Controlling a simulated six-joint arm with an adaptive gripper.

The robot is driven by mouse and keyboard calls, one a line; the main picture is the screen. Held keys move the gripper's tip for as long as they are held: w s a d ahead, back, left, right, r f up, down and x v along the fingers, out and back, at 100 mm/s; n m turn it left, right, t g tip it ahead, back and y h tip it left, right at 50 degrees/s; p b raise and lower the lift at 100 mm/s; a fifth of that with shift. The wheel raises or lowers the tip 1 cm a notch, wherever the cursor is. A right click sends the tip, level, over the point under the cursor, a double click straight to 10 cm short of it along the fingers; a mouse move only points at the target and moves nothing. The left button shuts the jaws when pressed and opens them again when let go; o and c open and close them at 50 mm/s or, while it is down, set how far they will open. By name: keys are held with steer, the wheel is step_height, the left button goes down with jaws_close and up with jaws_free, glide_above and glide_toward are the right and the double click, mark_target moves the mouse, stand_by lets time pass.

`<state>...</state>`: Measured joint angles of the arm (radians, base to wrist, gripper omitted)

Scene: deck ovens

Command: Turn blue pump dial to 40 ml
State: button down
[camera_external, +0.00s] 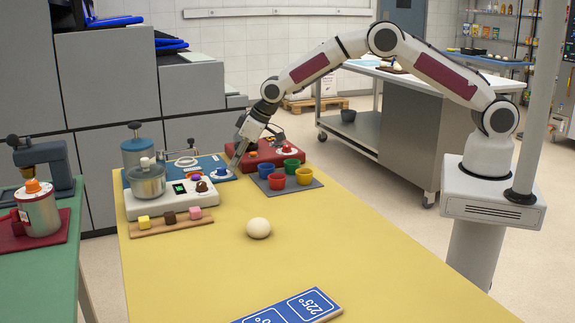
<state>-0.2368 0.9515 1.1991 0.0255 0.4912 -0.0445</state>
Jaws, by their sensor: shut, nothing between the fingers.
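The blue pump (197,166) is a blue base at the far left of the yellow table, with a grey-blue canister (141,152) at its left end. Its blue dial (221,173) sits on a white disc at the base's right end. My gripper (235,168) points down from the upper right, with its fingertips beside the right edge of the blue dial. It is shut and empty. Whether it touches the dial, and the dial's setting, are too small to tell.
A red pump (264,155) stands right behind my gripper. Several coloured cups stand on a grey mat (314,184) to its right. A white cooker (205,197) with a pot stands in front of the blue pump. A dough ball (258,228) lies mid-table. The front right is clear.

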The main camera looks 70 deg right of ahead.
steer(key=shift+w+a, duration=0.15)
steer(key=shift+w, duration=0.15)
stand_by(0.8)
steer(key=shift+s+a, duration=0.1)
steer(key=shift+a, duration=0.2)
stand_by(0.5)
steer(key=shift+s+d, duration=0.1)
steer(key=shift+s, duration=0.25)
stand_by(0.4)
steer(key=shift+r, duration=0.1)
steer(key=shift+r, duration=2.9)
steer(key=shift+w+d+r, duration=0.15)
steer(key=shift+d+r, duration=0.15)
steer(key=shift+r, duration=0.2)
steer(key=shift+f, duration=0.15)
